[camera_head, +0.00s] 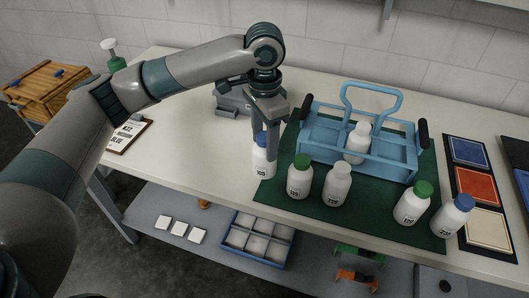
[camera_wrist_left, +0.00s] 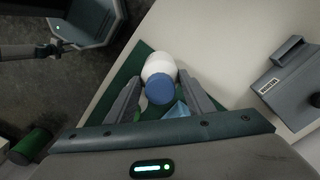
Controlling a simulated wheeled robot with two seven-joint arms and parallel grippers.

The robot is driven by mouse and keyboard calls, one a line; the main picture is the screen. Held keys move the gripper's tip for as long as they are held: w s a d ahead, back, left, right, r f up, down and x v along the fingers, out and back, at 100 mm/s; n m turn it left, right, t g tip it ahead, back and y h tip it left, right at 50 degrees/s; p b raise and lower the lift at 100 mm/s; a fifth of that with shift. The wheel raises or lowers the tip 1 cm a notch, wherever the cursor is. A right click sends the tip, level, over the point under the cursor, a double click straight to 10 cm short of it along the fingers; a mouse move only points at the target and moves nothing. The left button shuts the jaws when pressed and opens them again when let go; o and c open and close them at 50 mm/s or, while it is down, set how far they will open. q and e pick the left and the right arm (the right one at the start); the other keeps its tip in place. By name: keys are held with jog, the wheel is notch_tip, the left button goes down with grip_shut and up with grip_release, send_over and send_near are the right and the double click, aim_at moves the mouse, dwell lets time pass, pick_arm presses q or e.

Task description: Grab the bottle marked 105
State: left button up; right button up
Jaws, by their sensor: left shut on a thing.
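A white bottle with a blue cap (camera_head: 262,168) stands upright at the left edge of the green mat (camera_head: 385,218). Its label is too small to read surely. My left gripper (camera_head: 265,148) comes down from above and is shut on this bottle, one finger on each side. In the left wrist view the blue-capped bottle (camera_wrist_left: 159,80) sits between the two fingers (camera_wrist_left: 163,95). My right gripper is not in view.
A green-capped bottle (camera_head: 300,178) and a white-capped bottle (camera_head: 336,186) stand close to the right. A blue carrier (camera_head: 395,160) holds another bottle (camera_head: 357,143). Green-capped (camera_head: 411,205) and blue-capped (camera_head: 451,218) bottles stand at the mat's right. A grey device (camera_head: 232,101) sits behind.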

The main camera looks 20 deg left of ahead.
pick_arm(q)
jog(key=shift+r+b, duration=0.45)
jog(key=shift+r, duration=2.3)
